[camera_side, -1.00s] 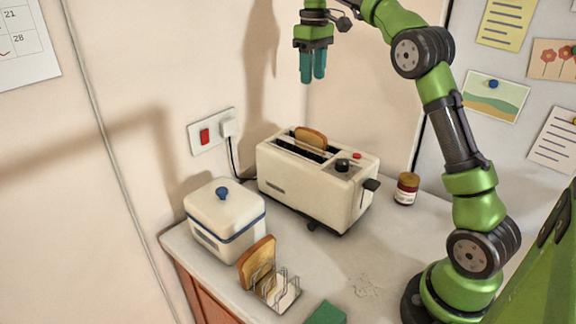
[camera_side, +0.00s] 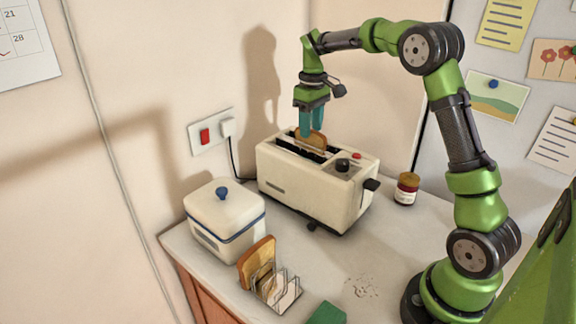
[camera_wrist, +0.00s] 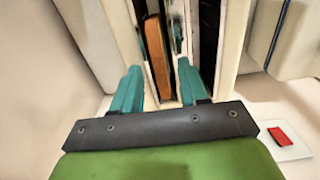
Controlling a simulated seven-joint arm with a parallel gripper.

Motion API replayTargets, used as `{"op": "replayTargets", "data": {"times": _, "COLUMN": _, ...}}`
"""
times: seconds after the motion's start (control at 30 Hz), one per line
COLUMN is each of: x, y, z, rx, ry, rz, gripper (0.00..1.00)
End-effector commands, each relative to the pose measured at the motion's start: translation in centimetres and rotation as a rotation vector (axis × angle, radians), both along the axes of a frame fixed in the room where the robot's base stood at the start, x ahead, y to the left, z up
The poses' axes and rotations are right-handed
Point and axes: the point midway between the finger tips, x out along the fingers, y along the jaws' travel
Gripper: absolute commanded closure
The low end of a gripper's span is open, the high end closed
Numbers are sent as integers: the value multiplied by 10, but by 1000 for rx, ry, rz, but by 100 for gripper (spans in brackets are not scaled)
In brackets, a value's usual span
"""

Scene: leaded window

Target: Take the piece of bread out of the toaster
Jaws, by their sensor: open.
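A cream toaster (camera_side: 300,190) stands on the counter against the wall. A slice of bread (camera_side: 311,141) sticks up out of its rear slot; the front slot looks empty. My gripper (camera_side: 311,135) is open, pointing down just over the toaster, with its teal fingertips at the height of the bread's top. In the wrist view the bread (camera_wrist: 157,55) stands in a slot of the toaster (camera_wrist: 235,45). It lies between the lines of the two fingers of my gripper (camera_wrist: 158,88), nearer the left one. I cannot tell whether a finger touches it.
A white lidded box (camera_side: 224,222) stands left of the toaster. A wire rack (camera_side: 276,290) with a bread slice (camera_side: 257,262) is in front. A small jar (camera_side: 406,189) is to the right. A plug (camera_side: 228,127) and cord are behind. Crumbs (camera_side: 362,288) lie on the counter.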

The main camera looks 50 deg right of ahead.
Motion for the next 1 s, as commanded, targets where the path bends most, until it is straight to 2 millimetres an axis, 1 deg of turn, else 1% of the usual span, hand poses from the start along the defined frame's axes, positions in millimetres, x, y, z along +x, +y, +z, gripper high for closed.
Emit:
{"op": "replayTargets", "data": {"times": 0.03, "x": 0, "y": 0, "z": -8, "rx": 2, "ry": 2, "rz": 1, "gripper": 56}}
{"op": "replayTargets", "data": {"times": 0.13, "x": 0, "y": 0, "z": -18, "rx": 1, "ry": 1, "rz": 0, "gripper": 56}}
{"op": "replayTargets", "data": {"times": 0.23, "x": 0, "y": 0, "z": -22, "rx": 1, "ry": 0, "rz": 0, "gripper": 56}}
{"op": "replayTargets", "data": {"times": 0.4, "x": 0, "y": 0, "z": -22, "rx": 0, "ry": -1, "rz": 0, "gripper": 56}}
{"op": "replayTargets", "data": {"times": 0.47, "x": 0, "y": 0, "z": -22, "rx": 0, "ry": -1, "rz": 0, "gripper": 64}}
{"op": "replayTargets", "data": {"times": 0.7, "x": 0, "y": 0, "z": -21, "rx": 0, "ry": 0, "rz": 0, "gripper": 100}}
{"op": "replayTargets", "data": {"times": 1.0, "x": 0, "y": 0, "z": -20, "rx": 0, "ry": -1, "rz": 0, "gripper": 100}}
